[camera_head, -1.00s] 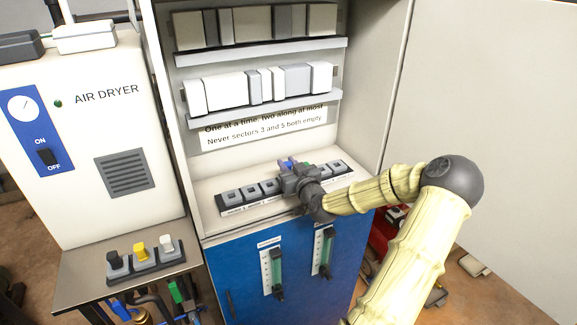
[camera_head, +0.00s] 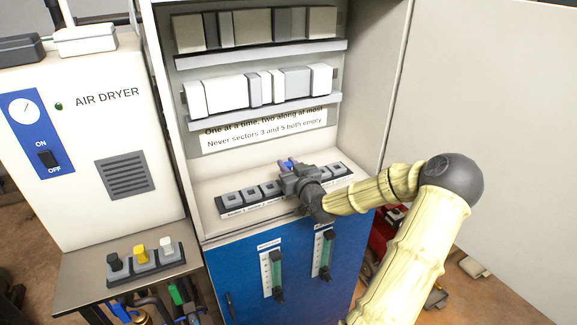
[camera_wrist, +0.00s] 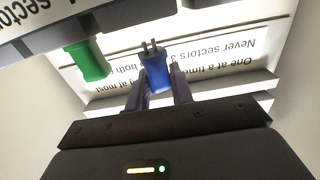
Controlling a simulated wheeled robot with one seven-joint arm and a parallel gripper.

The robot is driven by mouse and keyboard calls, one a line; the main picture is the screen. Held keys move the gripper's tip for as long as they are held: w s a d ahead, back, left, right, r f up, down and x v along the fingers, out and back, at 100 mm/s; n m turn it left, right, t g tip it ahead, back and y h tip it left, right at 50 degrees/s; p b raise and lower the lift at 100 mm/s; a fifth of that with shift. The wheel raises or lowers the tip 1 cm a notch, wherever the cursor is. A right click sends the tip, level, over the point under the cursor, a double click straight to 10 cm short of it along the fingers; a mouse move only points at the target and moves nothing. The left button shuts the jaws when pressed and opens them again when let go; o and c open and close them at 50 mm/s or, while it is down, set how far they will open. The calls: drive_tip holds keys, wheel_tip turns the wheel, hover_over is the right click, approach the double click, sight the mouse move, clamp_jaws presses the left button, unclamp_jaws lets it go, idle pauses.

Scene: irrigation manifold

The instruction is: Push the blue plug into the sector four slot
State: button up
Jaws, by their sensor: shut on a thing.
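The blue plug (camera_wrist: 157,75) is between the two fingers of my gripper (camera_wrist: 160,92) in the wrist view, with its bare metal prongs pointing up in that picture. My gripper (camera_head: 298,180) is shut on it over the middle of the slot strip (camera_head: 240,206); a bit of the blue plug (camera_head: 287,163) shows there. The prongs are in plain sight, outside any slot. In the wrist view the strip's edge (camera_wrist: 130,24) lies above the prongs. My gripper hides the middle slots in the head view, and I cannot tell which one is sector four.
A green plug (camera_wrist: 87,61) sits at the strip, left of the blue plug in the wrist view. A printed notice (camera_head: 265,132) is on the cabinet's back wall, under shelves of modules. Black, yellow and white plugs (camera_head: 141,253) stand on a side table.

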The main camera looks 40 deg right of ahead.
drive_tip(key=shift+f+b, duration=1.1)
drive_tip(key=shift+f, duration=0.15)
idle(0.8)
drive_tip(key=o, duration=0.7)
drive_tip(key=shift+v, duration=5.55)
